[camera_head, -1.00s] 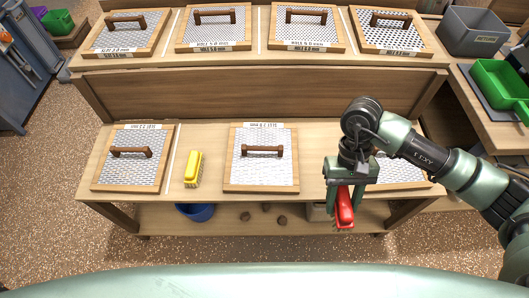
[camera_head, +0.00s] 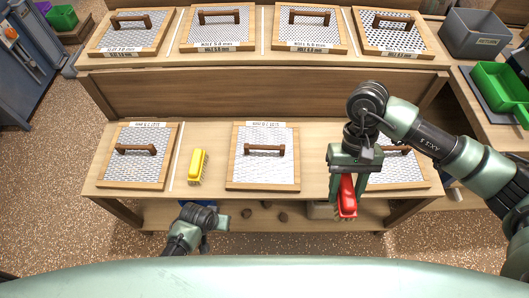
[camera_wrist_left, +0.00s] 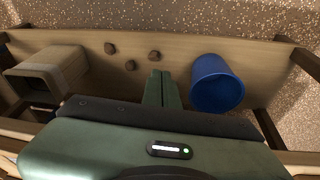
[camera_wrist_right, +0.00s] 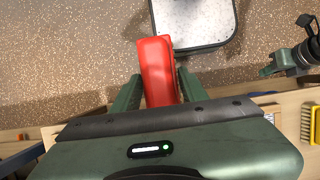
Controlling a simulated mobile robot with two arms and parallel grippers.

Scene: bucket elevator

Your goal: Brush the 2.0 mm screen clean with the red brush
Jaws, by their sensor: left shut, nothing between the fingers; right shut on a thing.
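My right gripper (camera_head: 350,178) is shut on the red brush (camera_head: 346,196) and holds it at the table's front edge, bristles down; the brush also shows in the right wrist view (camera_wrist_right: 157,70). Behind that gripper a framed screen (camera_head: 402,168) is partly hidden. A middle screen (camera_head: 265,165) and a left screen (camera_head: 140,165), each with a brown handle, lie on the same tabletop. Their labels are too small to read surely, so I cannot tell which is 2.0 mm. My left gripper (camera_wrist_left: 163,90) is shut and empty, low in front of the table.
A yellow brush (camera_head: 198,166) lies between the left and middle screens. Several more screens lie on the raised back shelf (camera_head: 230,63). The lower shelf holds a blue bucket (camera_wrist_left: 217,90), brown lumps (camera_wrist_left: 130,65) and a box (camera_wrist_left: 45,75). A green bin (camera_head: 500,88) stands right.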

